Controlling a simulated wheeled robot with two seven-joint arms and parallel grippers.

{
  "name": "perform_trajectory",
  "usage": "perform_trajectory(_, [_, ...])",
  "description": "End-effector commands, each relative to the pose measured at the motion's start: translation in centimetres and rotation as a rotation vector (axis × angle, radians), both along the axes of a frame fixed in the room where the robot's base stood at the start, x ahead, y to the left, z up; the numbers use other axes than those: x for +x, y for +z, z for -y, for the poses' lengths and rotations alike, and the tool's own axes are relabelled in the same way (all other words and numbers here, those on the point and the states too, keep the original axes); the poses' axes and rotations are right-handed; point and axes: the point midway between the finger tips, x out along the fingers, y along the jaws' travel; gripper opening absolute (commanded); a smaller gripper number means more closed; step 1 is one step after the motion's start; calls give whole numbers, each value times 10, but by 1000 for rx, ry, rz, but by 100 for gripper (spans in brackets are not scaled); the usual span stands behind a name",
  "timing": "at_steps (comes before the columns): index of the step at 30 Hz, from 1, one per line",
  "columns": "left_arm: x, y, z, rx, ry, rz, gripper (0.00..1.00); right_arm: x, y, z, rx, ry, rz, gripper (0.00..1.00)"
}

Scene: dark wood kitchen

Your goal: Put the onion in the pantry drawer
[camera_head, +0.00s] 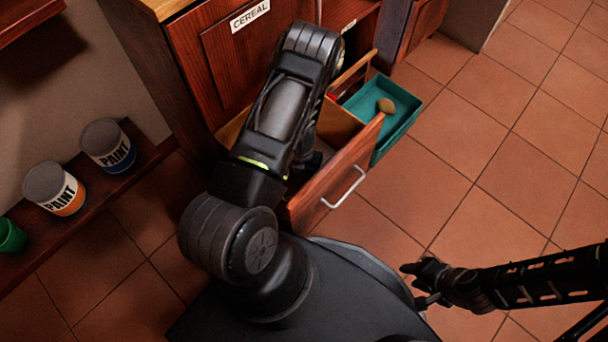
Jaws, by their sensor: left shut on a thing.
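The wooden drawer (335,185) with a silver handle is pulled out from the cabinet. My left arm reaches across it, and my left gripper (310,162) is low at the open drawer, mostly covered by my own arm. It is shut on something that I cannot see. A rounded brown thing (385,105) lies in a teal tray or bin (405,122) just beyond the drawer; I cannot tell if it is the onion. My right gripper (417,285) appears open and empty over the floor at the lower right.
The cabinet (205,60) bears a CEREAL label. Two paint cans, orange-banded (55,188) and blue-banded (108,146), and a green container (11,236) stand on a low wooden shelf at the left. The tiled floor (480,140) at the right is clear.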

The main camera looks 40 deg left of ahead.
Motion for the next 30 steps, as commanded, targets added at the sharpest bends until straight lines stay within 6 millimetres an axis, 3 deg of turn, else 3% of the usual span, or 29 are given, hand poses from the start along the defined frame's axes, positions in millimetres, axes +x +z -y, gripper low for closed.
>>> perform_trajectory(9, [0, -2, 0, -1, -1, 0, 13, 0, -2, 0, 0, 1, 1, 36])
perform_trajectory(10, [0, -2, 0, -1, -1, 0, 60, 0, -2, 0, 0, 1, 1, 36])
perform_trajectory(17, [0, -1, 0, -1, -1, 0, 78, 0, -1, 0, 0, 1, 1, 36])
perform_trajectory(30, [0, 9, 0, -1, -1, 0, 81, 0, 5, 0, 0, 2, -2, 36])
